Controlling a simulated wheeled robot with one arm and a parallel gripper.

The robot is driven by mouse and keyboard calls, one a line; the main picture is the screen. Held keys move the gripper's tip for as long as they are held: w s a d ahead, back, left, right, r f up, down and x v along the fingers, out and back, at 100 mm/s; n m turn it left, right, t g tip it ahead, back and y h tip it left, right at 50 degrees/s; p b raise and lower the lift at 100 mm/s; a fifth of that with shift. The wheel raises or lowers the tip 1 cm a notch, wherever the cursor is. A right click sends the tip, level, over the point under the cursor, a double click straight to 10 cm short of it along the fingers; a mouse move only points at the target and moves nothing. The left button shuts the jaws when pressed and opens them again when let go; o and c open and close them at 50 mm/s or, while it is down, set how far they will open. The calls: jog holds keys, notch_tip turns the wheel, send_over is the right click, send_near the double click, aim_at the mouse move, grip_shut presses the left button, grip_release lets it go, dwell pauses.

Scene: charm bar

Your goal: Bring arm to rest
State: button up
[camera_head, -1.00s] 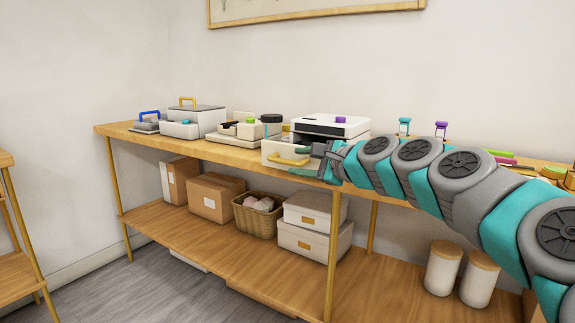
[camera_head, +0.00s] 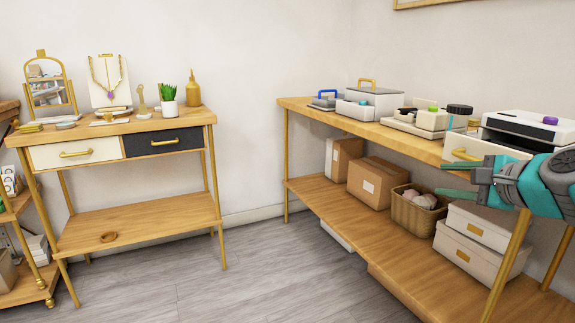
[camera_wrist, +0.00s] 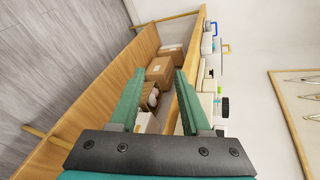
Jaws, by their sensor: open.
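My gripper (camera_head: 457,177) is at the right of the head view, with its two green fingers apart and nothing between them. It is in front of the long wooden bench (camera_head: 300,103), near the white box with an open yellow-handled drawer (camera_head: 470,150). I cannot tell whether it touches the bench. In the wrist view the open fingers (camera_wrist: 155,98) point along the bench, over the lower shelf (camera_wrist: 92,105). My arm extends out of the head view at the right edge.
Cardboard boxes (camera_head: 377,182), a basket (camera_head: 417,212) and white boxes (camera_head: 480,245) fill the bench's lower shelf. A small table with drawers (camera_head: 75,152) stands at left, holding a mirror (camera_head: 50,88), a necklace stand (camera_head: 110,80) and a plant (camera_head: 168,92). Grey floor (camera_head: 250,270) is clear between.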

jog(key=s+a+f+n+g+y, duration=0.1)
jog(key=s+a+f+n+g, duration=0.35)
jog(key=a+f, duration=0.35)
jog(key=s+a+f+n+g, duration=0.35)
jog(key=a+f+n, duration=0.25)
jog(key=a, duration=0.4)
jog(key=s+f+n+g+h, duration=0.1)
jog(key=s+f+n+g, duration=0.1)
jog(key=s, duration=0.6)
jog(key=s+f+n+g+h, duration=0.1)
jog(key=s+f+n+g, duration=0.1)
jog(key=s+f+n, duration=0.2)
jog(key=s+f+n+g+h, duration=0.2)
jog(key=s+f+n+g, duration=0.1)
jog(key=s+f, duration=0.5)
jog(key=s, duration=0.3)
jog(key=shift+s+a+f, duration=0.15)
jog(key=shift+s+f, duration=0.1)
jog(key=shift+s, duration=0.1)
jog(key=shift+w+f, duration=0.1)
jog(key=shift+w, duration=0.35)
